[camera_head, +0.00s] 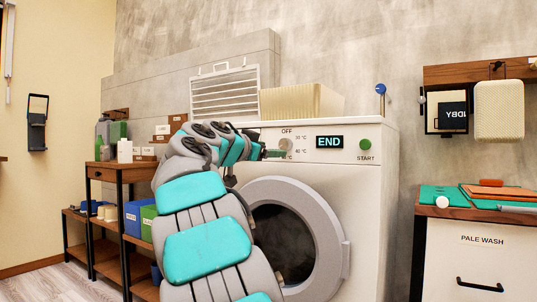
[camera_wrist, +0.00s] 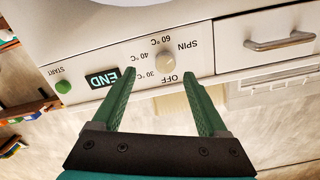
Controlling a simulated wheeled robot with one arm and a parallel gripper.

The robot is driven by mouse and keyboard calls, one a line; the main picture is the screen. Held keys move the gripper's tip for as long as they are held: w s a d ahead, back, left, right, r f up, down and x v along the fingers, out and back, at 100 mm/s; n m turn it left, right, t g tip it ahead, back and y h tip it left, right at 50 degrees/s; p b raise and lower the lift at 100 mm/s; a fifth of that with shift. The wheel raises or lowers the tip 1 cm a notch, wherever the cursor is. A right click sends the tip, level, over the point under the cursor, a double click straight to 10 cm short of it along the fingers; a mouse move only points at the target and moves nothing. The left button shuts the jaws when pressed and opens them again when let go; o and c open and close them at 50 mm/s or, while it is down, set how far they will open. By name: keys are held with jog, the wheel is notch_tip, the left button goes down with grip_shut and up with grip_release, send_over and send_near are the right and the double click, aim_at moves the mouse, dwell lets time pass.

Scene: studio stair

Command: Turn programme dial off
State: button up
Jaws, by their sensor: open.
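The programme dial (camera_wrist: 166,62) is a pale round knob on the white washing machine's (camera_head: 368,215) front panel. The wrist view shows the panel upside down, with OFF, 30 °C, 40 °C, 60 °C and SPIN marked around the knob. I cannot tell which mark the dial points to. My gripper (camera_wrist: 155,76) is open, its green fingers reaching toward the panel on either side of the dial, with nothing between them. In the head view the dial (camera_head: 285,145) shows just above my gripper's fingertips (camera_head: 275,153). I cannot tell whether the fingers touch it.
The display (camera_head: 329,142) reads END, with the green START button (camera_head: 365,144) beside it. The round door (camera_head: 290,190) is below the panel. A ribbed cream box (camera_head: 300,101) stands on top. A shelf unit (camera_head: 119,172) is at left, a PALE WASH cabinet (camera_head: 480,262) at right.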

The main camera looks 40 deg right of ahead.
aim_at(283, 145)
jog(key=shift+w+r+p+x, duration=0.1)
jog(key=shift+r+p+x, duration=0.15)
jog(key=shift+x, duration=1.1)
jog(key=shift+w+r+p+x, duration=0.15)
jog(key=shift+r+p+x, duration=0.05)
jog(key=shift+x, duration=1.15)
jog(key=shift+w+r+p+x, duration=0.1)
jog(key=shift+r+p+x, duration=0.15)
jog(key=shift+x, duration=1.1)
jog(key=shift+a+m, duration=0.15)
jog(key=shift+m, duration=0.15)
jog(key=shift+c, duration=0.3)
grip_shut()
